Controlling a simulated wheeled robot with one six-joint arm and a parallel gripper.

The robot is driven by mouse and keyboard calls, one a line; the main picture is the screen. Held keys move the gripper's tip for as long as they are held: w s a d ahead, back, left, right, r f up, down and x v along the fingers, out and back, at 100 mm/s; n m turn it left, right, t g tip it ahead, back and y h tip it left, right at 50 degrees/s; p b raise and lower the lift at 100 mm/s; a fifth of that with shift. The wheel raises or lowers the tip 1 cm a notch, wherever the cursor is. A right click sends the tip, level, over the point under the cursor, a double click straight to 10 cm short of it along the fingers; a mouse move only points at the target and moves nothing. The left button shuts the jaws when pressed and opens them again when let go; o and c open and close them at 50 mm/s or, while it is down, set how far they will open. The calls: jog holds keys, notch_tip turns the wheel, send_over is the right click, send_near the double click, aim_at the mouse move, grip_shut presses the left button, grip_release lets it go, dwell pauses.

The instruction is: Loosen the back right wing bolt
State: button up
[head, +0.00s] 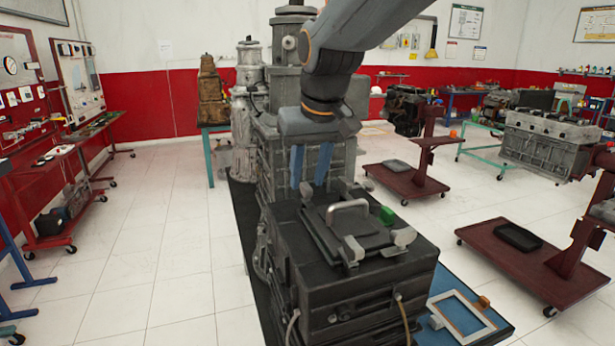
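A dark box-shaped engine unit (365,285) stands in front of me with a dark cover plate (366,232) and a grey handle (347,212) on top. A green wing-shaped piece (387,215) sits at the plate's back right. Grey wing-shaped pieces sit at its front right (403,237) and front left (353,249). The back left corner is partly hidden by my gripper (308,184). My gripper points down with two blue fingers spread apart and nothing seen between them. It is above and behind the plate, left of the green piece.
Tall grey engine parts (250,125) stand behind my gripper. A blue bench surface (440,283) right of the unit carries a white frame (463,313) and an orange block (482,302). Dark red wheeled stands (520,262) are at the right.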

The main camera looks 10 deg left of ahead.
jog(key=shift+x, duration=0.95)
jog(key=shift+c, duration=0.4)
grip_shut()
jog(key=shift+d, duration=0.1)
